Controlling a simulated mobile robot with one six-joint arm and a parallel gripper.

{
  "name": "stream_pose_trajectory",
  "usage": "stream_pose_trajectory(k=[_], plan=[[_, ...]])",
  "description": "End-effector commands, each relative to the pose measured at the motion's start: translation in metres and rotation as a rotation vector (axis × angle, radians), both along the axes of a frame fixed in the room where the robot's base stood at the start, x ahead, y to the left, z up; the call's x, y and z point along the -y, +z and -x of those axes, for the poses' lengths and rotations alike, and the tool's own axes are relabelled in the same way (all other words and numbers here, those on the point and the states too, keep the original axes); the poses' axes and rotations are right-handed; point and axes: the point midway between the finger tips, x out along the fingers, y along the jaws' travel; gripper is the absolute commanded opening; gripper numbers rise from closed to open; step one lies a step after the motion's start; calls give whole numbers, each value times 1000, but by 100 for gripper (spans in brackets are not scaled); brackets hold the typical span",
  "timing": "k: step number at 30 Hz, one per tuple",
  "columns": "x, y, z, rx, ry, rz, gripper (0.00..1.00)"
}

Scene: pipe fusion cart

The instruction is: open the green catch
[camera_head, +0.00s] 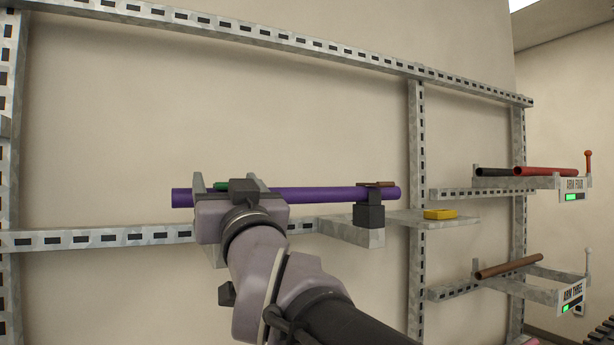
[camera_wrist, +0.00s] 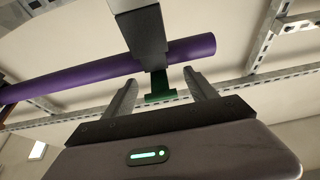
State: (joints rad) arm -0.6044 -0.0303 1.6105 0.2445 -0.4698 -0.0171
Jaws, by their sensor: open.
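The purple pipe (camera_head: 320,194) lies level across its supports. It also crosses the wrist view (camera_wrist: 75,78). The green catch (camera_head: 222,185) is at the pipe's left part in the head view, partly hidden by my arm. In the wrist view the green catch (camera_wrist: 158,88) hangs by a dark grey support (camera_wrist: 142,32) that crosses the pipe. My gripper (camera_wrist: 163,84) is open, with one finger on each side of the green catch. A gap shows on both sides, and I cannot tell the depth between them.
A brown catch (camera_head: 380,184) sits over the pipe's right part on a dark block (camera_head: 369,215). A yellow block (camera_head: 440,214) lies on a shelf to the right. Arms with black, red and brown pipes stand further right. The wall above the purple pipe is clear.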

Motion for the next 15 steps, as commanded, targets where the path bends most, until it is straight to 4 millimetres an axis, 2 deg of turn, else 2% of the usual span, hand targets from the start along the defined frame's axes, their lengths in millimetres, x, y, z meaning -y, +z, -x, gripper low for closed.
stream_pose_trajectory(k=[5,15], plan=[[0,-1,0,0,0,0,66],[0,-1,0,-1,0,1,0]])
